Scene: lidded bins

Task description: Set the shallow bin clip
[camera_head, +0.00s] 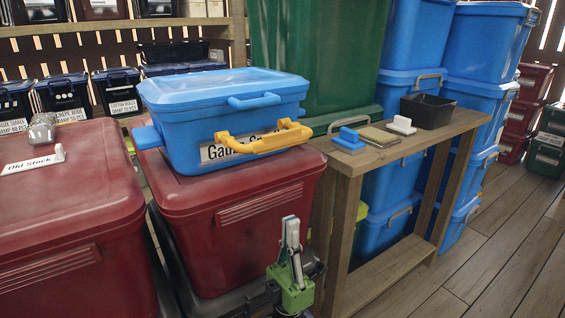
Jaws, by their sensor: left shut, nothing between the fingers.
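The shallow blue bin (190,143) sits on a red lidded bin, with its blue lid (215,84) lying on top. A yellow clip (265,140) juts from its front wall below the lid rim and covers part of the white name label (216,152). I cannot tell whether the clip is fastened. My left gripper (291,225), green with pale fingers, is shut and empty. It points up in front of the red bin, below the clip and apart from it. My right gripper is not in view.
The red bin (240,205) stands beside another red bin (60,200) at left. A wooden bench (390,152) to the right holds a dark tray (427,110) and small blocks. Blue bins (480,60) are stacked behind. The wooden floor at right is clear.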

